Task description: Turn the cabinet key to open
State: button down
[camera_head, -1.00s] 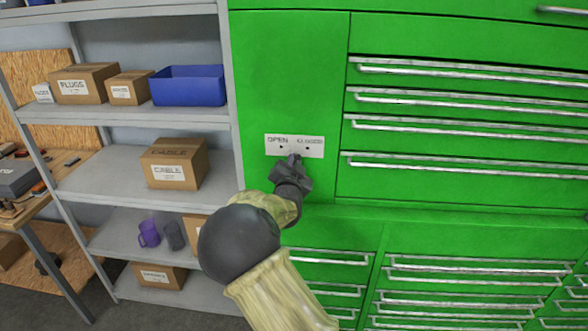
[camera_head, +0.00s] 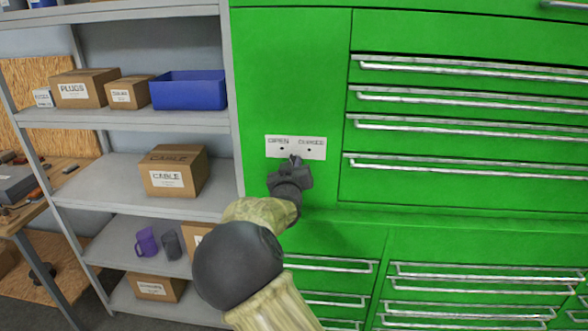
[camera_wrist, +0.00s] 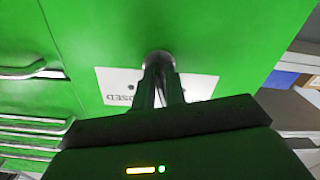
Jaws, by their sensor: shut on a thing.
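The green cabinet (camera_head: 290,60) carries a white plate (camera_head: 316,153) marked OPEN on the left and CLOSED on the right, each with a small dot. My gripper (camera_head: 295,162) is at the plate's lower edge, between the two marks. In the wrist view, the plate (camera_wrist: 202,88) appears upside down behind my fingers, and a round dark metal lock piece (camera_wrist: 158,57) shows just past the fingertips. The fingers (camera_wrist: 161,82) are close together, shut on the key at the lock. The key itself is mostly hidden between them, so its angle cannot be told.
Cabinet drawers with metal handles (camera_head: 470,98) are to the right and below. A grey shelf (camera_head: 180,116) on the left holds cardboard boxes (camera_head: 172,172), a blue bin (camera_head: 188,90) and mugs (camera_head: 147,242). A workbench (camera_head: 30,203) stands at the far left.

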jog(key=n, duration=0.5)
jog(key=shift+a+f+b, duration=0.1)
jog(key=shift+a+b, duration=0.05)
jog(key=shift+b, duration=0.2)
jog(key=shift+n, duration=0.3)
jog(key=c, duration=1.6)
grip_release()
jog(key=shift+o, duration=0.2)
jog(key=s+b, duration=0.4)
jog(key=s, duration=1.3)
jog(key=shift+s+a, duration=0.25)
jog(key=shift+a, duration=0.05)
jog(key=shift+f, duration=0.1)
